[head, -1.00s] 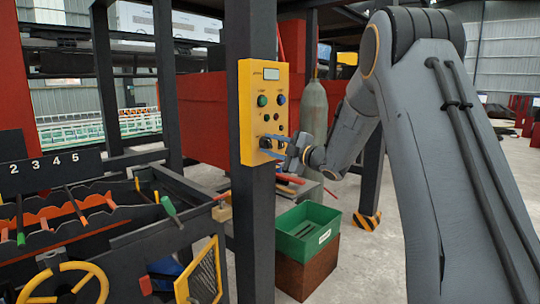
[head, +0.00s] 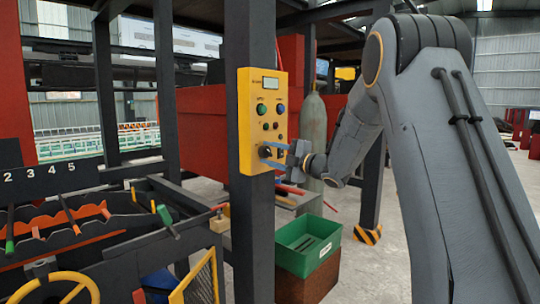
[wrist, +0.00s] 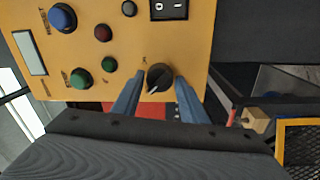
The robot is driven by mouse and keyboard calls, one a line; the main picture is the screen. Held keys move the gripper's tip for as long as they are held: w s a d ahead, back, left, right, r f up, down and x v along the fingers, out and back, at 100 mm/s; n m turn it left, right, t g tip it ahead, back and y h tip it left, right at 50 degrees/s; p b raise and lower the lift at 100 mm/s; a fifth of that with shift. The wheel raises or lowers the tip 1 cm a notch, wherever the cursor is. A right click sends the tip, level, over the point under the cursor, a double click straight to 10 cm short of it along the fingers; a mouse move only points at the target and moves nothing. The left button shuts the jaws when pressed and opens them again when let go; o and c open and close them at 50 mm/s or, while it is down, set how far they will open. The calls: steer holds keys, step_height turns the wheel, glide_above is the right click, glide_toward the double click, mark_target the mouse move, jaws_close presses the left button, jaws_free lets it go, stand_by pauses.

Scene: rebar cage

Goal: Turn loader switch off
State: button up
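A yellow control box (head: 250,120) is fixed to a dark post in the head view. A black rotary knob with a pale pointer mark (wrist: 159,77) sits low on its face, in the wrist view. The pointer slants down and left there. My gripper (head: 272,153) is at the lower part of the box. Its two blue fingers are open, one on each side of the knob in the wrist view (wrist: 160,90). Gaps show between the knob and both fingers. The small print by the knob is too blurred to read.
The box also carries a blue button (wrist: 62,17), a green button (wrist: 80,78), smaller round parts and a black rocker switch (wrist: 168,8). A green bin (head: 308,246) stands on a brown box below. A lever console (head: 70,225) is at left.

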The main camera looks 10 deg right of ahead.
steer(key=shift+o, duration=1.2)
steer(key=b+v, duration=0.1)
steer(key=v, duration=0.7)
steer(key=shift+w, duration=0.1)
